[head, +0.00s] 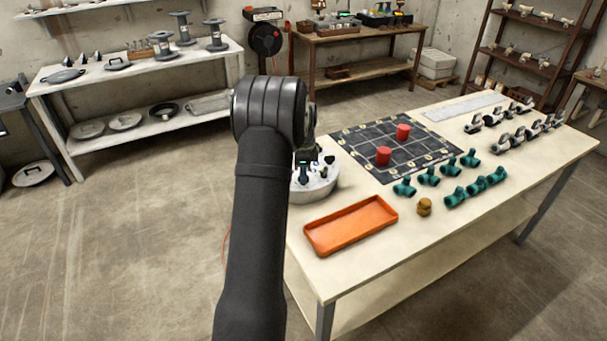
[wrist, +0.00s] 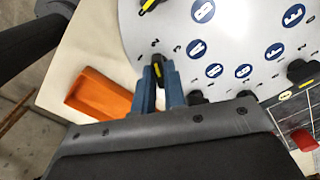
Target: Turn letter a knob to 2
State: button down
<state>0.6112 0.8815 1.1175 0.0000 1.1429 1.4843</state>
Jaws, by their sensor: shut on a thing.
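A round pale panel (wrist: 240,30) with blue oval letter labels and black knobs fills the upper right of the wrist view. It also shows in the head view (head: 318,190), partly behind my arm. My gripper (wrist: 162,82) has its blue fingers shut on a black knob (wrist: 158,67) with a yellow mark, at the panel's edge. The closest label (wrist: 198,48) looks like an A, though the letters are tilted and small. The numbers around the held knob are too small to read. In the head view my gripper (head: 304,158) is over the panel, mostly hidden.
Another knob (wrist: 148,5) with a yellow mark is at the top of the wrist view, and one (wrist: 301,71) at the right. An orange tray (head: 350,224) lies in front of the panel. A dark grid mat (head: 380,135) with red cylinders and several green fittings (head: 428,177) are to the right.

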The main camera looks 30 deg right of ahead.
jog(key=c, duration=1.5)
grip_release()
jog(key=shift+r, duration=0.1)
notch_tip(320, 180, up, 17)
jog(key=shift+r, duration=0.15)
notch_tip(320, 180, down, 18)
jog(key=shift+r, duration=0.2)
